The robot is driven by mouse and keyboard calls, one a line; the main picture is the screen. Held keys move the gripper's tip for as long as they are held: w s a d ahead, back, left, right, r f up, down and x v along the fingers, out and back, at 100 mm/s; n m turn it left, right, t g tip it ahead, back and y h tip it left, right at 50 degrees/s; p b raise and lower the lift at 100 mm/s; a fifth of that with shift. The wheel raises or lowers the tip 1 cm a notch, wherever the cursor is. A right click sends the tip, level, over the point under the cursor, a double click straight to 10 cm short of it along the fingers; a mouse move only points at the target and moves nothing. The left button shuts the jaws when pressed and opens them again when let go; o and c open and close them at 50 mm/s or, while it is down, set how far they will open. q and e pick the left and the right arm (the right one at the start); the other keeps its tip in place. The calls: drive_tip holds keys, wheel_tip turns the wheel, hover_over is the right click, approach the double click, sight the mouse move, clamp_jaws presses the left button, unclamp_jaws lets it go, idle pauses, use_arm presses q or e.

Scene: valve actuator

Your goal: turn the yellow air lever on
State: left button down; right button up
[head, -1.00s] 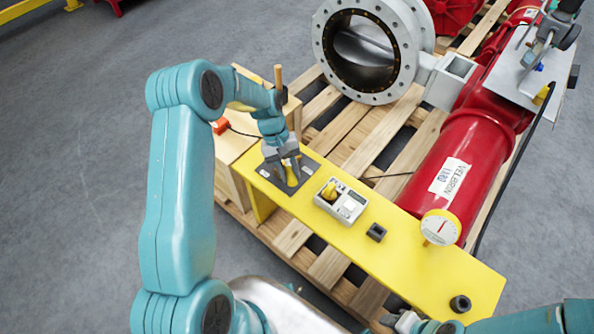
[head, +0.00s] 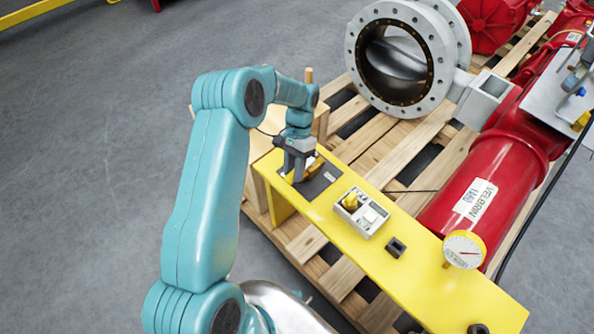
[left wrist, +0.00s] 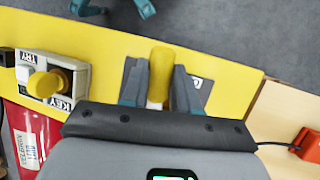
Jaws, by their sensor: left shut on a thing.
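The yellow air lever (left wrist: 161,72) stands between the two fingers of my left gripper (left wrist: 158,92) in the left wrist view. In the head view, my left gripper (head: 298,172) is down over the dark plate (head: 322,184) at the left end of the yellow bench and shut on the lever. My right gripper is not in view.
A grey box with a yellow knob (head: 361,211) sits right of the plate, then a small black block (head: 396,247) and a dial gauge (head: 464,249). A red cylinder (head: 485,200) lies behind. A wooden box with an upright peg (head: 309,78) stands behind my left arm.

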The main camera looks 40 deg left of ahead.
use_arm(q)
drive_tip(key=shift+w+a+m, duration=0.15)
drive_tip(key=shift+a+m, duration=0.05)
drive_tip(key=shift+m, duration=0.1)
idle(0.4)
drive_tip(key=c, duration=0.8)
unclamp_jaws()
drive_tip(key=shift+c, duration=0.2)
drive_tip(key=shift+r, duration=0.1)
drive_tip(key=p+v, duration=0.2)
drive_tip(key=v, duration=1.4)
drive_tip(key=shift+d, duration=0.25)
drive_tip(key=shift+r, duration=0.1)
